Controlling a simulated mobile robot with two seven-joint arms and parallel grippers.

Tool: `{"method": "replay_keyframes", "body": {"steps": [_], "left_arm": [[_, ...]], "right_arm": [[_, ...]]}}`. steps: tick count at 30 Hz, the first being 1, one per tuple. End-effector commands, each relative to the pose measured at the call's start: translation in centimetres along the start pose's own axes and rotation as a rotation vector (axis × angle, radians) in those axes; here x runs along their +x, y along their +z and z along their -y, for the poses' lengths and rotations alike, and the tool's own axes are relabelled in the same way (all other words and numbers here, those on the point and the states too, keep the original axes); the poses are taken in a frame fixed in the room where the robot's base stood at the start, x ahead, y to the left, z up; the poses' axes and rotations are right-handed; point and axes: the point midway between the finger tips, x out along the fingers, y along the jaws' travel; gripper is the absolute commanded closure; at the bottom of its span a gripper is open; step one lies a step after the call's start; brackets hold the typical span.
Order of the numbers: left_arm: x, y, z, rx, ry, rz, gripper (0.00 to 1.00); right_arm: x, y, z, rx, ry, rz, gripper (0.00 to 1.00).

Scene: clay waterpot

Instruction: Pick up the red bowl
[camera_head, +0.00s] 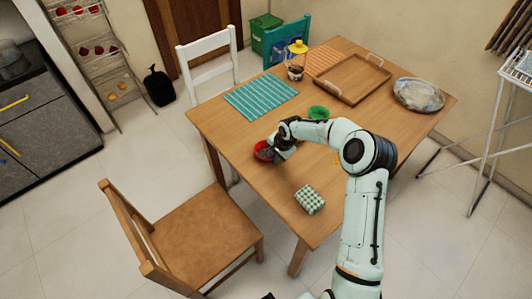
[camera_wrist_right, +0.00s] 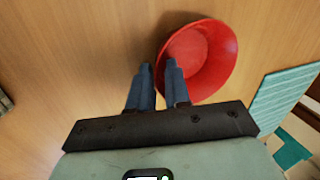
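The red bowl (camera_head: 263,151) sits on the wooden table near its left edge in the head view. In the right wrist view the bowl (camera_wrist_right: 212,58) is large, just beyond my fingertips. My right gripper (camera_head: 274,143) is at the bowl's rim. In the right wrist view my right gripper (camera_wrist_right: 158,70) has a narrow gap between its fingers. The left finger is outside the bowl, and the right finger overlaps its near side. The rim shows in the gap, with no clear grip on it. My left gripper is not in view.
On the table (camera_head: 240,136) are a green bowl (camera_head: 318,112), a checkered cloth block (camera_head: 310,199), a teal striped mat (camera_head: 261,96), a wooden tray (camera_head: 350,80), a lidded jar (camera_head: 296,64) and a wrapped plate (camera_head: 418,95). A wooden chair (camera_head: 205,233) stands at the front left.

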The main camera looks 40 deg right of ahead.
Motion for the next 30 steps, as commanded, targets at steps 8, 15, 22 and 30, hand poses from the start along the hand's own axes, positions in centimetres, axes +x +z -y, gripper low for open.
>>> {"method": "replay_keyframes", "body": {"steps": [8,15,22,30], "left_arm": [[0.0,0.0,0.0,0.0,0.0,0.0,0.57],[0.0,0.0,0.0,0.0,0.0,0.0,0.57],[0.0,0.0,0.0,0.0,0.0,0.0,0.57],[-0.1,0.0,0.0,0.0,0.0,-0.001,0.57]], "right_arm": [[0.0,0.0,0.0,0.0,0.0,0.0,1.0],[0.0,0.0,0.0,0.0,0.001,0.001,1.0],[-1.1,0.0,0.3,0.0,0.0,-0.001,1.0],[-6.4,0.0,2.1,-0.002,-0.005,-0.004,1.0]]}}
